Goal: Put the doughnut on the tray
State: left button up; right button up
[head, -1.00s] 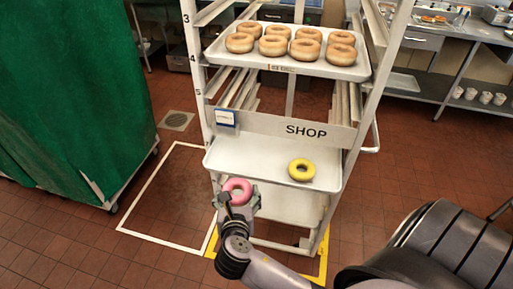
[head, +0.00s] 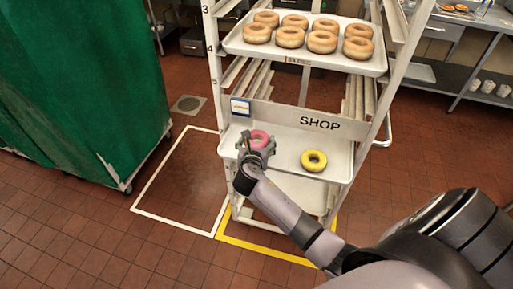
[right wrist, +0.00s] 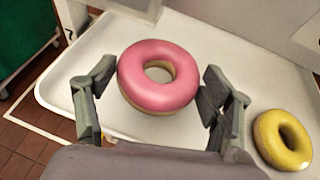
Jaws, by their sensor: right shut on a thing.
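A pink-iced doughnut (head: 260,138) is held in my right gripper (head: 257,147) over the left part of the lower tray (head: 290,139), below the SHOP sign. In the right wrist view the pink doughnut (right wrist: 159,76) sits between the two fingers (right wrist: 158,88), with the tray (right wrist: 105,57) beneath it. I cannot tell whether it touches the tray. A yellow-iced doughnut (head: 313,160) lies on the same tray, to the right of the pink one; it also shows in the right wrist view (right wrist: 282,139). My left gripper is not in view.
The upper tray (head: 300,52) on the rack holds several plain doughnuts. The SHOP sign (head: 320,124) spans the rack just above the lower tray. A rack post (head: 213,70) stands at the left. A green covered cart (head: 80,90) stands further left. The tray's middle is clear.

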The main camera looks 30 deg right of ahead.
notch_tip(320, 180, down, 3)
jog(key=shift+f, duration=0.15)
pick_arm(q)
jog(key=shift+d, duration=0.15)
pick_arm(e)
jog(key=shift+w, duration=0.1)
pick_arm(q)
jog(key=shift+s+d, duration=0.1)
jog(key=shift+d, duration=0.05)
pick_arm(e)
jog(key=shift+f, duration=0.15)
jog(key=o, duration=1.2)
jog(key=shift+c, duration=0.2)
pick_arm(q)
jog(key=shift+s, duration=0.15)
